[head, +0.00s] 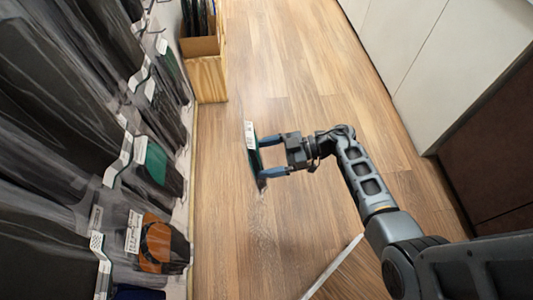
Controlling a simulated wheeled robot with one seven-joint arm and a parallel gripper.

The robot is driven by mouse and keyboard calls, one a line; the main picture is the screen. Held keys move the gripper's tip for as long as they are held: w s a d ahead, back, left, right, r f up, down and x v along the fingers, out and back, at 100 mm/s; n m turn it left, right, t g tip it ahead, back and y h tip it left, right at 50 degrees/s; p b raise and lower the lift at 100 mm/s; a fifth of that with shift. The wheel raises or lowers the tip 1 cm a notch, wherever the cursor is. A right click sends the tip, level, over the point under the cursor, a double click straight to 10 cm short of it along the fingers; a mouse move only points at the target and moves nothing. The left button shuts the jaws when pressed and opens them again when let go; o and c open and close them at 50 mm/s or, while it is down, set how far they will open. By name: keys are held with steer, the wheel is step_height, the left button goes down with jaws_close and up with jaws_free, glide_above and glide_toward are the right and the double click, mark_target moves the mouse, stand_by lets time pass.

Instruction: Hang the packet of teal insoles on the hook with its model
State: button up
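The packet of teal insoles (255,158) hangs in the air over the floor, seen nearly edge-on, with a white label at its top and a thin teal strip showing. My gripper (264,158) has its two blue fingers apart across the packet's width and holds it between them. On the wall display at left, a packet with teal insoles (154,163) hangs with a white tag at its front. The hooks themselves are mostly hidden behind tags and packets.
Several dark packets hang at left, with an orange one (157,243) near the bottom and a dark green one (170,62) farther up. A wooden bin (209,78) with upright packets stands at the upper left. White cabinets (420,55) line the right.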

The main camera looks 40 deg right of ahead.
steer(key=w+a+b, duration=0.2)
steer(key=w+a, duration=0.2)
steer(key=a, duration=0.2)
steer(key=shift+w+a, duration=0.2)
steer(key=shift+w, duration=0.15)
stand_by(0.7)
steer(key=shift+a+r+x, duration=0.1)
steer(key=shift+r+x, duration=0.35)
steer(key=shift+x, duration=1.85)
steer(key=shift+a+r+x, duration=0.1)
steer(key=shift+r+x, duration=0.4)
steer(key=shift+x, duration=1.8)
steer(key=shift+a+r+x, duration=0.1)
steer(key=shift+r+x, duration=0.35)
steer(key=shift+x, duration=1.85)
steer(key=shift+w+a+f+p, duration=0.3)
steer(key=shift+w+a+p, duration=0.05)
steer(key=shift+w+p, duration=0.1)
steer(key=shift+f+p, duration=0.25)
steer(key=shift+p, duration=0.05)
